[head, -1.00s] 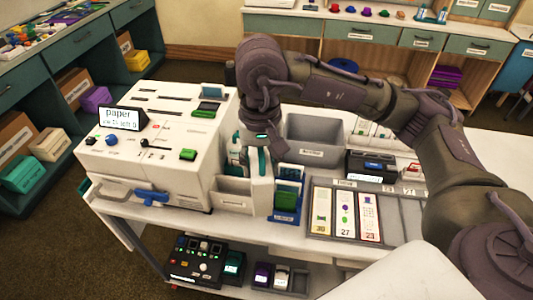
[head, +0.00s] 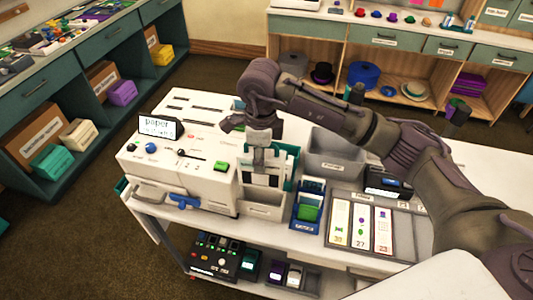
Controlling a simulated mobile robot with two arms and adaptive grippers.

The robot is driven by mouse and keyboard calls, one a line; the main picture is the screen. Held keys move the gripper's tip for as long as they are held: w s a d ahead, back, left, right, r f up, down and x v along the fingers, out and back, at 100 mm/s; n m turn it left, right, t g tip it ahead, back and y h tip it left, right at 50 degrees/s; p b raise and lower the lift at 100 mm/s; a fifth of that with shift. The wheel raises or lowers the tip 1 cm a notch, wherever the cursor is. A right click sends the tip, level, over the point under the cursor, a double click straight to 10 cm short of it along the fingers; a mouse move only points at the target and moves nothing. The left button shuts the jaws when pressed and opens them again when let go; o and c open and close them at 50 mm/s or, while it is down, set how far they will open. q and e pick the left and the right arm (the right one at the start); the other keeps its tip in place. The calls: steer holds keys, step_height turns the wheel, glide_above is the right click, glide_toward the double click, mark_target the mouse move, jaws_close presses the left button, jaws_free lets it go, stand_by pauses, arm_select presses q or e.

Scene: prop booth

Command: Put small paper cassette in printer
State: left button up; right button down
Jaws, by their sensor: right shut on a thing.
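The printer (head: 165,172) is a large white machine on the left of the table, with a display (head: 158,127) reading "paper" and a blurred second line. My right gripper (head: 259,155) points down at the printer's right side. It is shut on a pale, flat piece, which looks like the small paper cassette (head: 258,179); the fingers and wrist partly cover it. The piece is upright, over or in front of a grey-white bin (head: 262,205); I cannot tell if they touch. My left gripper is out of view.
A blue holder with a green item (head: 308,212) stands right of the bin. Behind it is a grey empty tray (head: 336,161). A card tray (head: 344,249) lies further right. A lower shelf holds a black control box (head: 215,256).

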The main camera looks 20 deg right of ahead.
steer(key=shift+w+a+f+m, duration=0.1)
steer(key=shift+w+f+m, duration=0.15)
steer(key=shift+m, duration=0.25)
steer(key=shift+f+b, duration=1.05)
steer(key=shift+f, duration=1.2)
steer(key=shift+f, duration=0.2)
step_height(320, 180, down, 8)
steer(key=b, duration=0.7)
steer(key=shift+r, duration=0.25)
steer(key=c, duration=0.6)
jaws_free()
steer(key=shift+s, duration=0.1)
